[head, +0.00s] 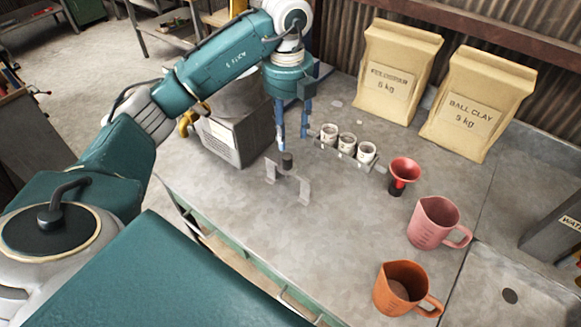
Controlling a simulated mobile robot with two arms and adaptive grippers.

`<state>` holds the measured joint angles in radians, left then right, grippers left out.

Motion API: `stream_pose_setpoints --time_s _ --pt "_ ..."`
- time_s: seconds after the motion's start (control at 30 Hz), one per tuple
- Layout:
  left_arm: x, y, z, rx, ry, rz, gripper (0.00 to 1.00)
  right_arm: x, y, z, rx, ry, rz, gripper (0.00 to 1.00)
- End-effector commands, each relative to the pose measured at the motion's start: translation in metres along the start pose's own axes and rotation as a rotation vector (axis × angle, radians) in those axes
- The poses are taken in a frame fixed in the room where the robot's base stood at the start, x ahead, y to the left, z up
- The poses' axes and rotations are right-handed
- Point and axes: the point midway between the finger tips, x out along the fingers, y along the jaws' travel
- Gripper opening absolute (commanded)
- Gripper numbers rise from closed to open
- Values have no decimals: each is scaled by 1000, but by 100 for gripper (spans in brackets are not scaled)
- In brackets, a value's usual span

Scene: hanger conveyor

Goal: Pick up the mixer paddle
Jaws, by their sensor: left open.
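What looks like the mixer paddle (288,170), a grey bent-metal piece with a dark round hub on top and flat legs at its sides, stands on the grey worktop (250,205) near its front left. My left gripper (292,142) points down with its two blue fingers apart and nothing between them. Its tips show just above the paddle's hub in the picture; how far apart they are in depth I cannot tell. My right gripper is not in the head view.
A grey box-shaped machine (222,141) stands left of the paddle. A rack of small white jars (347,143) is to the right, then a red funnel-like cup (403,172), a pink jug (434,222) and an orange jug (402,287). Clay bags (395,70) stand behind.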

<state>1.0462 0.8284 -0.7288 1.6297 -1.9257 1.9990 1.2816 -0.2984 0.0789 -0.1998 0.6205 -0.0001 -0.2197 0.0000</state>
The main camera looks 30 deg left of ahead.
Motion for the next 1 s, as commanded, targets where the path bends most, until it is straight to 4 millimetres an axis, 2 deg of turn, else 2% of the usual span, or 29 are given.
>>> stream_pose_setpoints --time_s 0.3,0.43,0.53,0.67,0.8,1.0 --pt "46 2 -1 -1 4 9 45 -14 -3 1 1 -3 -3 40" --pt "54 2 -1 0 3 7 45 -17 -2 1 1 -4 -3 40" --pt "63 4 0 -1 6 9 45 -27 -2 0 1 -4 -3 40" --pt "83 5 1 -1 7 9 45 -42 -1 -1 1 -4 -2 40" --pt "101 4 1 0 4 5 45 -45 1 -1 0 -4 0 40" --pt "106 4 2 2 2 4 45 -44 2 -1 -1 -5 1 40"
